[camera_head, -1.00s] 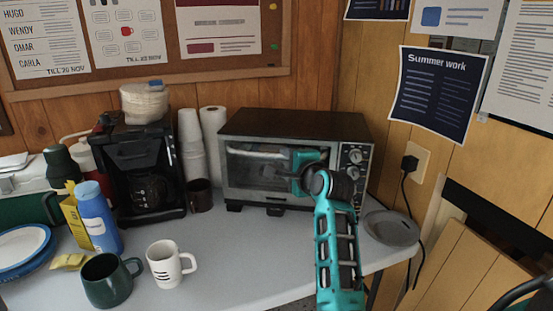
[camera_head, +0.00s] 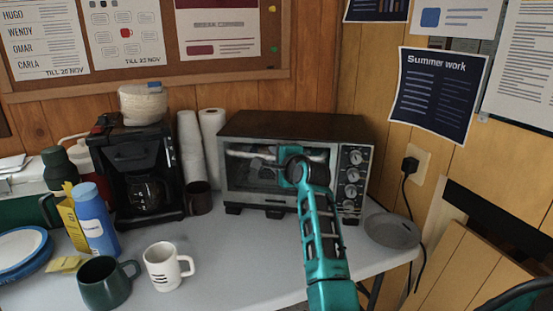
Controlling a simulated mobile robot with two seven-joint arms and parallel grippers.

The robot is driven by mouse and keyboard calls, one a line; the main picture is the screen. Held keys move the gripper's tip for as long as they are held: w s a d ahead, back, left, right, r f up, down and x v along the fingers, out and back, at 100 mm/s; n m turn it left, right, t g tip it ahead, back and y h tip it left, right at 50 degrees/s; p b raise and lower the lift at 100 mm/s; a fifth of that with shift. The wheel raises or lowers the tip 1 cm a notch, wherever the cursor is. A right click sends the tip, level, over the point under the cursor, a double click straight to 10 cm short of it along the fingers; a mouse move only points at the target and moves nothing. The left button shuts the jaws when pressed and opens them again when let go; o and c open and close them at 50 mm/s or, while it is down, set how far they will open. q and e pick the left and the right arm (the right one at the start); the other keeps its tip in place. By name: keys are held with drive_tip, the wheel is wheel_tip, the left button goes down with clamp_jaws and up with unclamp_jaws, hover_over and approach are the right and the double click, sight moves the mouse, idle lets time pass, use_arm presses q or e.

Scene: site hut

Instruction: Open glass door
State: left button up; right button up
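The toaster oven (camera_head: 300,126) stands on the table against the back wall, with dials on its right side. Its glass door (camera_head: 239,172) is upright and looks shut, with a pale handle bar (camera_head: 246,154) along the top. My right gripper (camera_head: 268,168) is in front of the door's middle, close to the glass and just below the handle. My teal arm hides part of the door, and the fingers are small and partly hidden, so I cannot tell whether they touch the handle. My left gripper is out of view.
A coffee maker (camera_head: 136,170) and a dark mug (camera_head: 198,197) stand left of the oven. A white mug (camera_head: 165,266) and a green mug (camera_head: 105,283) are at the front left. A grey plate (camera_head: 392,231) lies at the right edge. The table (camera_head: 235,250) before the oven is clear.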

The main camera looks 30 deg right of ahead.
clamp_jaws()
drive_tip(key=shift+f, duration=0.1)
idle(0.4)
